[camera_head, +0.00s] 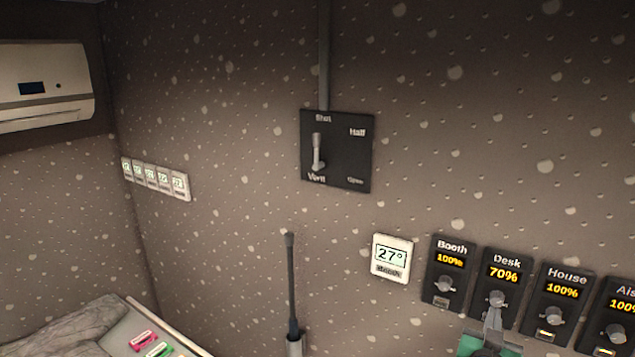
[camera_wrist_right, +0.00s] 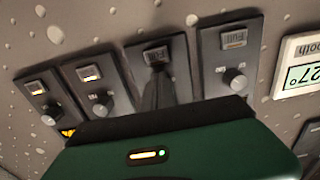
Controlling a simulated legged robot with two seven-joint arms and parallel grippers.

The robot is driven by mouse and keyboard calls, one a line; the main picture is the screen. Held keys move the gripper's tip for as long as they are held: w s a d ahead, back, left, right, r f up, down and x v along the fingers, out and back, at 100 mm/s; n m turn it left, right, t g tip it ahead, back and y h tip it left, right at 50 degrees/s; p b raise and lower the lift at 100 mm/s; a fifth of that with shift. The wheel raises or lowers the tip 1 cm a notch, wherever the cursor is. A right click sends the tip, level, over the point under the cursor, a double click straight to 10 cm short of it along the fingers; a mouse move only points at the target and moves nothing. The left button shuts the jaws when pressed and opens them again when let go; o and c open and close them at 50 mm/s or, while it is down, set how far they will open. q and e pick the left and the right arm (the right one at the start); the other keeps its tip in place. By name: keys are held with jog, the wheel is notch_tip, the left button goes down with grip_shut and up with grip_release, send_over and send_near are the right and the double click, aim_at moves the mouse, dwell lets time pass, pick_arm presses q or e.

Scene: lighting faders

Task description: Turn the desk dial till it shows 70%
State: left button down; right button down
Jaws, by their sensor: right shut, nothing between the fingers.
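The desk dial (camera_head: 497,298) is a grey knob on a dark wall panel labelled Desk, and its display reads 70%. My right gripper (camera_head: 491,322) is green with grey fingers and reaches up to this knob from below. Its fingers are shut with nothing between them. In the right wrist view the fingers (camera_wrist_right: 158,92) cover the knob of the desk panel (camera_wrist_right: 155,55), so I cannot tell whether they touch it. My left gripper is not in view.
Booth (camera_head: 450,270), House (camera_head: 560,300) and Aisle-side (camera_head: 620,325) panels flank it, each showing 100%. A white 27° thermostat (camera_head: 391,258) hangs left of them. A lever plate (camera_head: 350,150) is higher up. A dark upright rod (camera_head: 291,280) stands lower centre.

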jog(key=shift+s+a+r, duration=0.1)
jog(key=shift+s+r, duration=0.05)
jog(key=shift+r, duration=0.4)
dwell(0.5)
jog(key=shift+r, duration=0.1)
jog(key=shift+w+r+b, duration=0.1)
jog(key=shift+w+b, duration=0.1)
jog(key=shift+b, duration=1.15)
jog(key=shift+r, duration=0.1)
jog(key=f+b+v, duration=0.1)
jog(key=b+v, duration=0.1)
jog(key=v, duration=0.4)
jog(key=shift+a+f, duration=0.2)
dwell(0.3)
